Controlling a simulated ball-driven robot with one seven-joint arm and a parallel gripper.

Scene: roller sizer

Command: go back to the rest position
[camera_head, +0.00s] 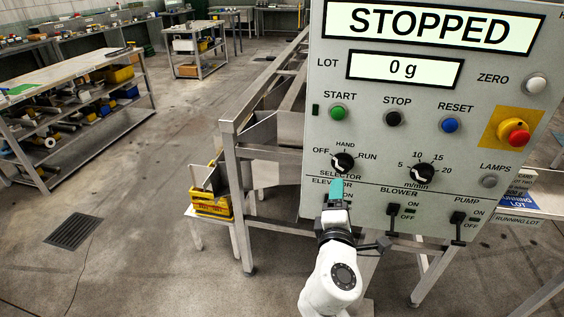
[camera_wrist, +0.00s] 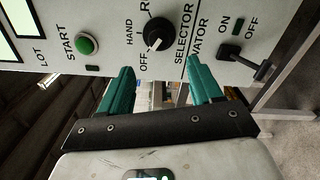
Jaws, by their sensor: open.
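My gripper (camera_head: 336,188) is in front of the lower left of the grey control panel (camera_head: 380,80), just below the selector knob (camera_head: 343,162). In the wrist view my gripper (camera_wrist: 162,88) has its two teal fingers apart with nothing between them. The selector knob (camera_wrist: 157,36) stands beyond the fingers, and I see a gap between them and it. In the head view its white mark points toward OFF, to the left. The upper display (camera_head: 434,24) reads STOPPED and the lot display (camera_head: 404,69) reads 0 g.
The panel carries a green start button (camera_head: 338,112), a red emergency button (camera_head: 515,132) and several switches, with the blower switch (camera_head: 393,215) right of my gripper. A metal frame (camera_head: 235,150) stands behind the panel. Yellow bins (camera_head: 212,204) sit left. Open floor (camera_head: 150,190) lies further left.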

